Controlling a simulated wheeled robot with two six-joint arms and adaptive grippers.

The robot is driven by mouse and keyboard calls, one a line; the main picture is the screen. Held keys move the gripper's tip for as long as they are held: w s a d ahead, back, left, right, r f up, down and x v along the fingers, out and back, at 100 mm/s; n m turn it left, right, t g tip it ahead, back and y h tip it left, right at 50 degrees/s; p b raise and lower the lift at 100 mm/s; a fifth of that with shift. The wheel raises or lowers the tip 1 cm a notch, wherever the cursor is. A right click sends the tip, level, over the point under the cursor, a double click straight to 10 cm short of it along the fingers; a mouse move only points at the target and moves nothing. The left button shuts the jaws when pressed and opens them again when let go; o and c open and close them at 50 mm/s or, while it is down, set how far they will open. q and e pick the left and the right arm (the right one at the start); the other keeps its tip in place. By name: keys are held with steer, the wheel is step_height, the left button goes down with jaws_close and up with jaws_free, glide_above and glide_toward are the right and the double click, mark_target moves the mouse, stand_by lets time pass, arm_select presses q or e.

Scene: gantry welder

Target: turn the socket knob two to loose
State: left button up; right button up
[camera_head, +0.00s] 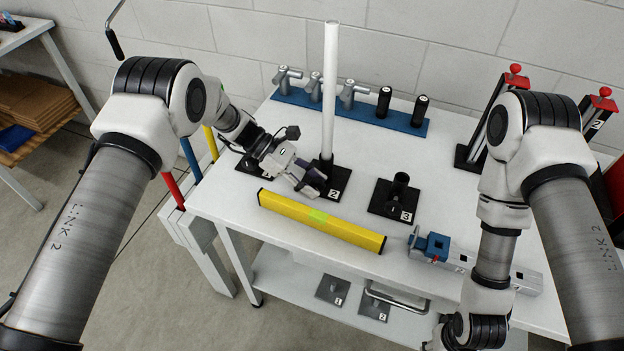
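The socket marked 2 has a black base plate (336,194) on the white table and holds a tall white pole (330,85) upright. My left gripper (312,184) is low, close to the left front of this socket, with its fingertips pointing toward the plate. The knob of socket two cannot be made out; the gripper covers that side. Whether the fingers touch or hold it cannot be told. My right arm (493,250) hangs down at the table's right front, and its gripper does not show.
The socket marked 3 (396,200) stands empty to the right. A yellow level (300,213) lies in front of the sockets. A blue rack (290,98) with handled tools is behind. A blue clamp block (432,245) is at front right. Red-topped stands (488,115) are at right.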

arm_select(q)
steer(key=shift+w+r, duration=0.1)
steer(key=shift+r, duration=0.05)
steer(key=shift+w+a+r, duration=0.1)
steer(key=shift+a+r, duration=0.05)
steer(key=shift+a, duration=0.1)
steer(key=v, duration=1.1)
steer(key=shift+a, duration=0.15)
steer(key=shift+c, duration=0.4)
